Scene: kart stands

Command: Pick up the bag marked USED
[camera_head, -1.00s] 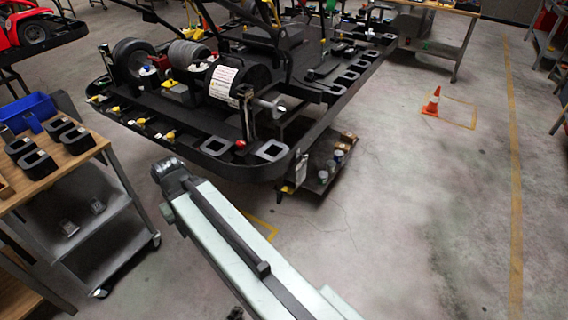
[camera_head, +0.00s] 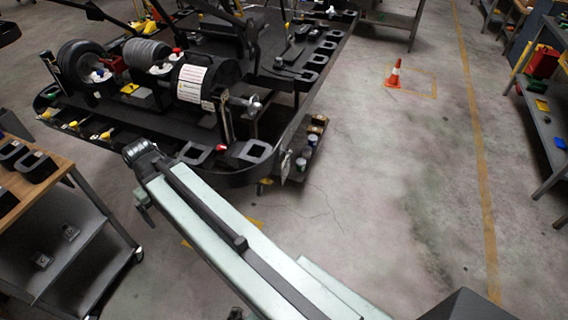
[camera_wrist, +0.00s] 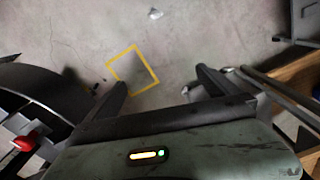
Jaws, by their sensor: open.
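I cannot make out a bag marked USED in either view, and no such lettering is readable. My gripper (camera_wrist: 163,83) shows in the wrist view with its two dark fingers spread apart and nothing between them. It points down over bare floor, with a yellow floor square (camera_wrist: 148,88) beyond the fingers. A small pale object (camera_wrist: 155,14) lies on the floor at the top of the wrist view; I cannot tell what it is.
A black kart stand (camera_head: 225,178) with wheels and parts fills the upper left. A wood-topped trolley (camera_head: 55,168) stands at left. An orange cone (camera_head: 394,74) is on the floor at right. A shelf (camera_head: 545,120) stands at the far right. The floor between is clear.

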